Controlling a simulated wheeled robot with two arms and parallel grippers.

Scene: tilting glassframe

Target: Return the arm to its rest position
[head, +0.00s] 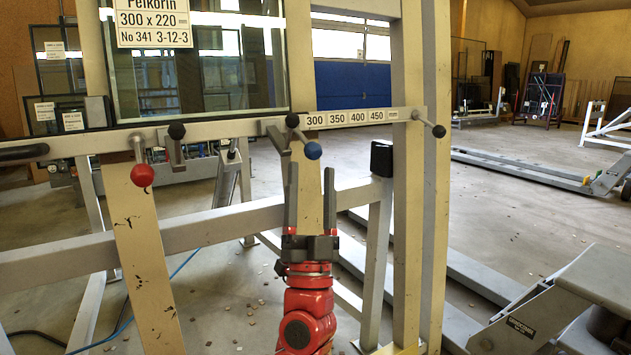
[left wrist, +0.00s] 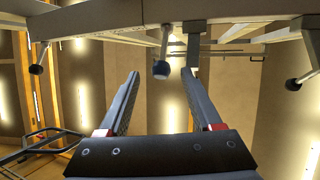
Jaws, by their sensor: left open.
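My left gripper (head: 311,200) is at the end of a red arm and points upward in front of the glass frame. Its two dark fingers are apart, with nothing between them. The fingers also show in the left wrist view (left wrist: 163,100), spread open. Above the gripper is a lever with a blue knob (head: 313,151); a knob on a lever also shows beyond the fingers in the left wrist view (left wrist: 161,70). In the head view the left fingertip is close to this lever; I cannot tell whether they touch. My right gripper is not in view.
The frame's rail (head: 230,127) carries a red knob (head: 142,175), several black knobs and a number scale (head: 345,118). A glass pane (head: 200,70) with a label (head: 153,22) stands above. A lower beam (head: 180,227) crosses behind my arm. Open floor (head: 500,210) lies at right.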

